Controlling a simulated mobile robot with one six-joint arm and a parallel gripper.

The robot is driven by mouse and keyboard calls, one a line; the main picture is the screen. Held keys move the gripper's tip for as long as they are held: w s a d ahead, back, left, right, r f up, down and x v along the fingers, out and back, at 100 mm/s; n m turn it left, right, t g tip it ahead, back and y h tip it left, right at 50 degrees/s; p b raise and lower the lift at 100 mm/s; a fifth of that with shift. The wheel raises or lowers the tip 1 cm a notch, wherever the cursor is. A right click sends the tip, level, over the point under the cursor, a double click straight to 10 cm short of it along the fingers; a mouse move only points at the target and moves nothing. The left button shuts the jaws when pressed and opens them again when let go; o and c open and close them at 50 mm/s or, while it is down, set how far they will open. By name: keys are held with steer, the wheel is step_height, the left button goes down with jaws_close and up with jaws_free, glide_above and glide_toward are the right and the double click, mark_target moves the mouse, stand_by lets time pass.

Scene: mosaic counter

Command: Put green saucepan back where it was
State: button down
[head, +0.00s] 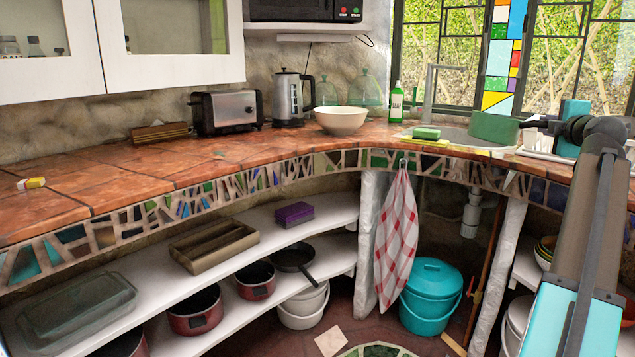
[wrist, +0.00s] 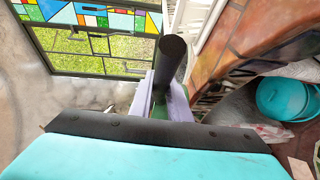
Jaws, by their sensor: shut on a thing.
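The green saucepan (head: 494,128) is at the right of the head view, over the far right part of the sink (head: 445,137). I cannot tell whether its base touches anything. Its handle points right, toward my gripper (head: 548,125). In the wrist view my gripper (wrist: 160,100) has its pale lavender fingers shut on the dark handle (wrist: 172,58). A little green shows between the fingers; most of the pan is hidden there.
A green sponge (head: 426,133) and a soap bottle (head: 396,102) are near the sink. A white bowl (head: 341,120), kettle (head: 289,98) and toaster (head: 227,112) stand farther left. The left counter is mostly clear. A teal bucket (head: 431,296) is on the floor.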

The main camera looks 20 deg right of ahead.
steer(key=w+a+f+n+t+y, duration=0.1)
steer(key=w+a+f, duration=0.55)
steer(key=a, duration=0.25)
steer(key=w+a+f+n+y+b, duration=0.1)
steer(key=w+a+f+y, duration=0.1)
steer(key=w+a+f, duration=0.6)
steer(key=w+a+f+n+t+y, duration=0.1)
steer(key=w+a+f, duration=0.35)
steer(key=a, duration=0.55)
steer(key=w+a+f+n+y, duration=0.1)
steer(key=a+f, duration=0.4)
steer(key=a, duration=0.6)
steer(key=w+a+f+n+y, duration=0.1)
steer(key=a+f, duration=0.4)
steer(key=a, duration=0.7)
steer(key=w+a+f+n+y+b, duration=0.1)
steer(key=a+f+y, duration=0.2)
steer(key=a, duration=0.9)
step_height(320, 180, down, 3)
steer(key=shift+w+r+t, duration=0.1)
steer(key=shift+w+t, duration=0.2)
steer(key=shift+s, duration=0.1)
